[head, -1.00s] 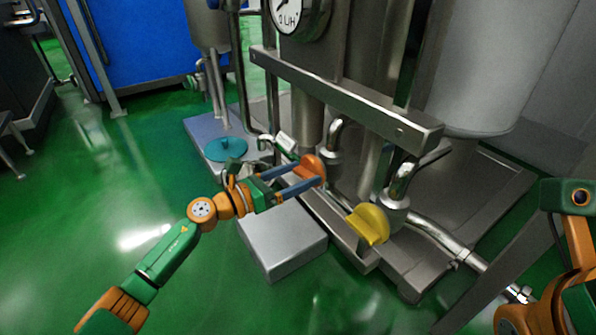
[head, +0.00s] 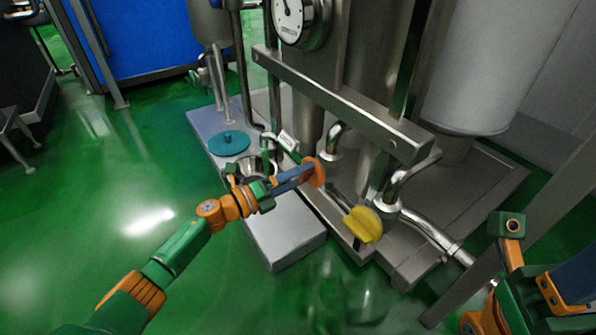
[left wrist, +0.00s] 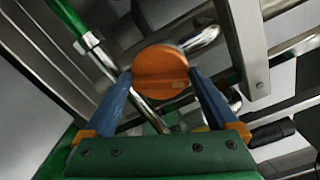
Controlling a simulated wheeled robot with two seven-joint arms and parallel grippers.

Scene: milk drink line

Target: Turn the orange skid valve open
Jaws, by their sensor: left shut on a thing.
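The orange valve (head: 317,174) is a round knob with a raised ridge, on the skid's pipework below the steel crossbar. In the head view my left gripper (head: 306,175) reaches it from the left, its blue fingers nearly in line with each other. In the left wrist view the orange valve (left wrist: 160,66) lies between the fingertips, its ridge running across from one finger to the other. My left gripper (left wrist: 160,80) is shut on it. The valve's stem behind the knob is hidden.
A yellow valve (head: 363,225) sits to the right on the same skid. A steel crossbar (head: 340,105) runs above both valves. A grey box (head: 285,238) stands on the floor below my left forearm. A teal lid (head: 228,143) lies behind it. Green floor is clear at left.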

